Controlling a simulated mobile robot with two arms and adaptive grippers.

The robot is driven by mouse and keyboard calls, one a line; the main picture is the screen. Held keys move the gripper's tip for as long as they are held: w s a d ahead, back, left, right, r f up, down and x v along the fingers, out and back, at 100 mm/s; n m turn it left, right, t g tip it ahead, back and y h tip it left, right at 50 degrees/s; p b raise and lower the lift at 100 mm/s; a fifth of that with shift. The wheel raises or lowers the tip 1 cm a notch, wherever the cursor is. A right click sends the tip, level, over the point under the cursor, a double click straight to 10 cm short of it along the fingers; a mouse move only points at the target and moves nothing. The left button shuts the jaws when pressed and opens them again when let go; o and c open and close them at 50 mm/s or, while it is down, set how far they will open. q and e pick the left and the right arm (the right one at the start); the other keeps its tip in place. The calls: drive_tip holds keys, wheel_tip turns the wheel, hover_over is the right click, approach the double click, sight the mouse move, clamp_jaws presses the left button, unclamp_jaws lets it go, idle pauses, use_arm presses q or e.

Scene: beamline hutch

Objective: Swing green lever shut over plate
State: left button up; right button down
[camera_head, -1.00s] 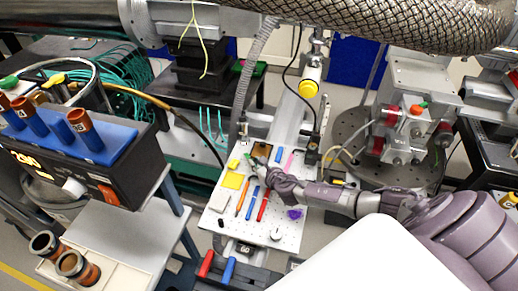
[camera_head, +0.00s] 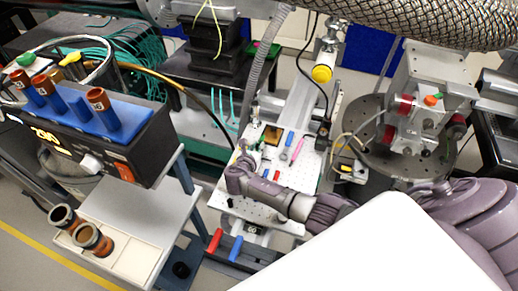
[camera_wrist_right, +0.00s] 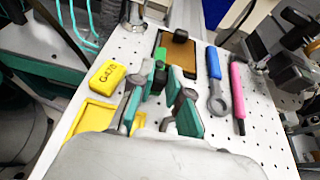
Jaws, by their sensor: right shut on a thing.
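A copper-brown plate (camera_head: 273,133) in a dark frame lies near the far end of the white perforated board (camera_head: 264,211). In the right wrist view the plate (camera_wrist_right: 187,66) is ahead of my right gripper, with a black knob (camera_wrist_right: 181,35) at its far edge. A green lever (camera_wrist_right: 160,76) stands between the teal-padded fingers of my right gripper (camera_wrist_right: 160,92), at the plate's left edge. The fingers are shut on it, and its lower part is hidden. In the head view my right gripper (camera_head: 245,157) is at the plate's near left. My left gripper is not in view.
On the board, a yellow block (camera_wrist_right: 108,76) and yellow tray (camera_wrist_right: 92,117) lie left of the gripper; a blue-handled wrench (camera_wrist_right: 214,78) and pink tool (camera_wrist_right: 237,92) lie right. A grey hose (camera_head: 260,60) hangs behind. A metal instrument (camera_head: 425,115) stands right.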

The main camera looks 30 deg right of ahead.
drive_tip(key=shift+w+r+m+h, duration=0.15)
drive_tip(key=shift+w+m+h, duration=0.15)
drive_tip(key=shift+m, duration=0.1)
drive_tip(key=c, duration=1.1)
unclamp_jaws()
drive_tip(key=shift+s, duration=0.1)
drive_tip(key=v, duration=1.2)
drive_tip(key=shift+a+r, duration=0.1)
drive_tip(key=shift+g, duration=0.3)
